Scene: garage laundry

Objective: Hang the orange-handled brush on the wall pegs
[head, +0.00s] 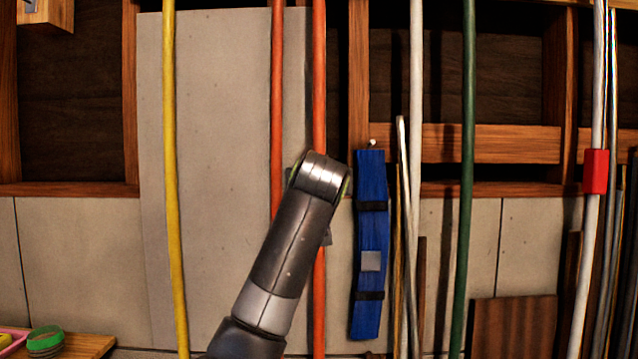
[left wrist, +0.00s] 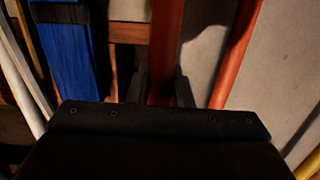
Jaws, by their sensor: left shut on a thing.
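Two long orange handles stand upright in the head view: one (head: 277,95) left of my wrist, the other (head: 319,75) passing behind it and showing again below. Their upper ends leave the picture, and no brush head shows. My left gripper (head: 322,180) is mostly hidden behind my own wrist in the head view. In the left wrist view, its two dark fingers (left wrist: 161,88) are shut around an orange handle (left wrist: 165,45), and the second orange handle (left wrist: 238,50) is apart to the right. A small pale peg (head: 371,143) shows above the blue strap. My right gripper is not in view.
A blue strap (head: 371,225) hangs close right of my wrist. White (head: 416,80), green (head: 467,130) and yellow (head: 171,150) poles stand along the panelled wall. A red clip (head: 595,171) is on a far-right white pole. A green roll (head: 45,338) sits lower left.

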